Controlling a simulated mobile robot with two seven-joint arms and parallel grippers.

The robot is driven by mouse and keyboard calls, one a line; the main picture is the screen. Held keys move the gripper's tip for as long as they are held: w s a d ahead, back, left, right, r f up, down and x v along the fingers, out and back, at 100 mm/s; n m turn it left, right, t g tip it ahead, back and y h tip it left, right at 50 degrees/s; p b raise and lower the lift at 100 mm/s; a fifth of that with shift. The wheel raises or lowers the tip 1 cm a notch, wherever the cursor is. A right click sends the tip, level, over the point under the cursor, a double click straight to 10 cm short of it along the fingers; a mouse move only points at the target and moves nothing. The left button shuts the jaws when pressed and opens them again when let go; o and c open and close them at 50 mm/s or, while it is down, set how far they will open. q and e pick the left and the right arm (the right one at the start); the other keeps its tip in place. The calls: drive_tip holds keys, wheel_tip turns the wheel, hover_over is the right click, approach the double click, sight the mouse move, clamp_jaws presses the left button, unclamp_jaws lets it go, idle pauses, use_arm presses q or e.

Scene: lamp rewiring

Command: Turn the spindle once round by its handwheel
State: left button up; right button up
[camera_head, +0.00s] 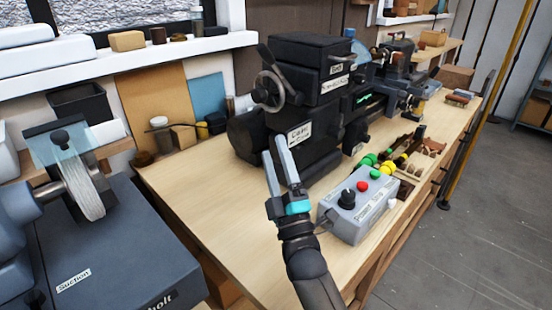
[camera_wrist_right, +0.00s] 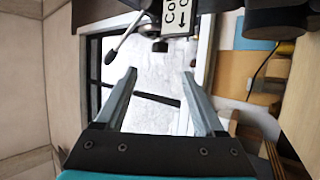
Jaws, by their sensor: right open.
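The black lathe (camera_head: 318,95) stands on the wooden bench. Its handwheel (camera_head: 270,90), a dark rim with a handle, is on the near left end of the headstock. My right gripper (camera_head: 273,146) is open and empty, fingers pointing up, below the handwheel and apart from it in the picture. In the right wrist view the open fingers (camera_wrist_right: 160,73) have nothing between them. A lever with a black knob (camera_wrist_right: 125,36) shows beyond them near the top; I cannot tell whether it belongs to the handwheel. My left gripper is not in view.
A grey control box (camera_head: 357,212) with coloured buttons sits right of my right gripper. A machine with a pale wheel (camera_head: 82,188) stands at left. The bench top (camera_head: 200,200) is clear left of my gripper. A shelf (camera_head: 120,62) runs along the wall.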

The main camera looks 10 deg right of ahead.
drive_tip(key=shift+s+f, duration=0.15)
drive_tip(key=shift+s, duration=0.05)
wheel_tip(320, 180, up, 7)
drive_tip(key=n+g+y+p, duration=0.1)
drive_tip(key=n+g+p, duration=0.4)
drive_tip(key=p, duration=1)
drive_tip(key=w+a+r+m+b, duration=0.1)
drive_tip(key=w+a+r, duration=0.1)
drive_tip(key=w, duration=1.3)
drive_tip(key=shift+w+g+b, duration=0.3)
drive_tip(key=shift+g, duration=0.1)
drive_tip(key=shift+c, duration=0.2)
drive_tip(key=shift+f, duration=0.1)
clamp_jaws()
